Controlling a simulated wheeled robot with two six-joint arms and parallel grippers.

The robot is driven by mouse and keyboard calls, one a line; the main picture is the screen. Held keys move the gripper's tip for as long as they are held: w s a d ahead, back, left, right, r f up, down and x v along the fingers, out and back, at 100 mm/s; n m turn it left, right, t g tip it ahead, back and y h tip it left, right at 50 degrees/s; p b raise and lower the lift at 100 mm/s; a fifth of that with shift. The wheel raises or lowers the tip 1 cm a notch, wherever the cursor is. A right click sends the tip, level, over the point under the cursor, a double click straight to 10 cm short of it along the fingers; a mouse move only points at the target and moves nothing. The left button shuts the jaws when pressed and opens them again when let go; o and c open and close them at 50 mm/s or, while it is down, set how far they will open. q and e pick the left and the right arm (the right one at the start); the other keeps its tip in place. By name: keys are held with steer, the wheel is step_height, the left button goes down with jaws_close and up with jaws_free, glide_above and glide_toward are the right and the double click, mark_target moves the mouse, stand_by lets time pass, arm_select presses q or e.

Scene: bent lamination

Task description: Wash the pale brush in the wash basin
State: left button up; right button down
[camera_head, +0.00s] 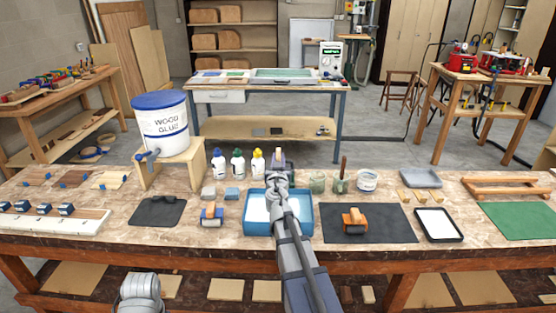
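A blue open basin (248,226) sits at the middle of the bench; it looks like the wash basin, and its inside is pale. My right arm reaches up across it and hides its centre. My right gripper (279,161) is beyond the basin's far edge, near the bottles; its fingers are too small to read, and I cannot tell whether it holds anything. I cannot make out a pale brush; one may be hidden behind the arm. A dark-handled tool (342,173) stands in a jar to the right. Only a rounded link of my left arm shows at the bottom left.
A glue bucket (162,122) stands on a wooden stand (178,171). Several bottles (238,164), jars and a grey tray (421,177) line the back.

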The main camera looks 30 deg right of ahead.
step_height(320, 180, down, 11)
steer(key=b, duration=1.1)
steer(key=shift+r, duration=0.2)
